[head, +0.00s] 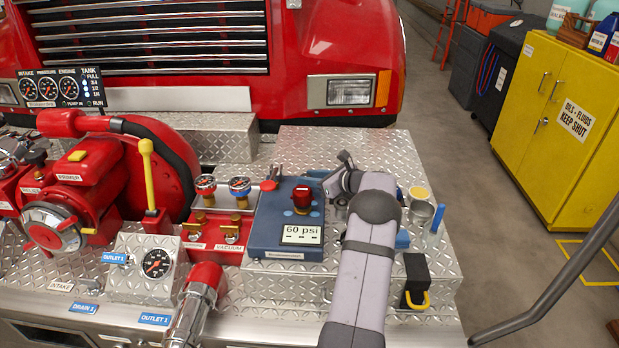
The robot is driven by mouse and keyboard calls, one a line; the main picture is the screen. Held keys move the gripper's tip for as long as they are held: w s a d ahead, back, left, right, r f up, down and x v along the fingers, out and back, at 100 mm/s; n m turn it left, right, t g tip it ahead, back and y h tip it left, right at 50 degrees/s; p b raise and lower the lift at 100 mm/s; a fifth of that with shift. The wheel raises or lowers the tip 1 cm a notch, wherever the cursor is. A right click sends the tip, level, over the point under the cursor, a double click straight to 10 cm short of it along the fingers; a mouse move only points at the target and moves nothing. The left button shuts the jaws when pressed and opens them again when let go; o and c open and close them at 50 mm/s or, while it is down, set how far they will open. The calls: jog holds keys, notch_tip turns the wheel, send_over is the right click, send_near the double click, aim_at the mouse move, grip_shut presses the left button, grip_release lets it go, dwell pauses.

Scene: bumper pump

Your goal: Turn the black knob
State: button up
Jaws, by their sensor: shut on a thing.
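My gripper (338,178) is at the right back corner of the blue box, at the end of my grey arm, which reaches up from the bottom of the head view. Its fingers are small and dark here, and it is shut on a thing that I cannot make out. I cannot clearly pick out the black knob; my gripper and wrist hide part of the deck there. The blue box (268,236) has a red knob-like part (302,197) on top and a display (302,234) reading 60 psi.
Two small gauges on a red valve block (215,230) stand left of the blue box. A yellow lever (148,175) rises farther left. A black block with a yellow loop (416,280) and metal cups (420,212) are right of my arm. The red truck front (350,45) stands behind.

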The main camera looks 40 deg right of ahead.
jog(key=shift+w+d+r+n+y+b, duration=0.1)
jog(key=shift+n+y+b, duration=0.25)
jog(key=shift+n+y, duration=0.15)
jog(key=shift+d+r+n+y+b, duration=0.1)
jog(key=shift+n+y+b, duration=0.25)
jog(key=shift+y, duration=0.25)
jog(key=o, duration=1)
jog(key=shift+f, duration=0.15)
jog(key=shift+b+v, duration=1.1)
jog(key=shift+v, duration=2.6)
jog(key=shift+o, duration=0.2)
